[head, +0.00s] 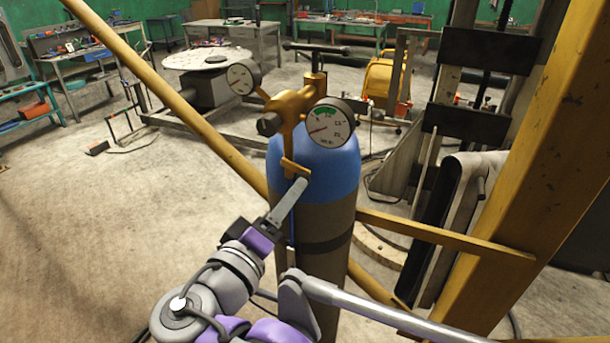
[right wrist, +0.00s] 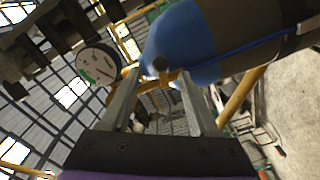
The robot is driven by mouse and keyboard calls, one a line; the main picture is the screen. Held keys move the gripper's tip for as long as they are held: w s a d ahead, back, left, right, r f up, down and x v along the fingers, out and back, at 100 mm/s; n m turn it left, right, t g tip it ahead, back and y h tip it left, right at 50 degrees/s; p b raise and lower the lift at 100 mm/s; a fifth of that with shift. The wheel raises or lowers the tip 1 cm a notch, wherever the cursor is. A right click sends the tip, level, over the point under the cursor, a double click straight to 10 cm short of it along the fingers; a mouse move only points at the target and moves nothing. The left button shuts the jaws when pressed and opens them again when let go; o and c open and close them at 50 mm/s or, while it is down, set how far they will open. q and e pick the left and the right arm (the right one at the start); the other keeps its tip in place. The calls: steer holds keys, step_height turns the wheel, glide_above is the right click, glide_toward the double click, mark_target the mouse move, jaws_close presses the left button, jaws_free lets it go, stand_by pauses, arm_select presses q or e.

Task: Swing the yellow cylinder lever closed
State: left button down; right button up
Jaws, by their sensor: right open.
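The cylinder (head: 335,175) has a blue top and a dark body and stands upright. A yellow valve (head: 291,107) with two round gauges sits on it. A yellow lever part (head: 290,150) hangs down from the valve in front of the blue top. My right gripper (head: 302,182) is at the lower end of this part. In the right wrist view its two fingers (right wrist: 159,76) are apart, with yellow metal (right wrist: 162,80) showing between and beyond the tips. I cannot tell whether they touch it. My left gripper is not in view.
A yellow slanted bar (head: 150,80) passes behind the cylinder. A thick yellow post (head: 535,190) and dark machinery stand to the right. The front gauge (head: 328,122) is close above my right gripper. Open floor (head: 70,230) lies to the left; workbenches stand at the back.

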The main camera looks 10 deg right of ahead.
steer(key=x, duration=0.7)
steer(key=shift+p, duration=0.3)
jaws_close()
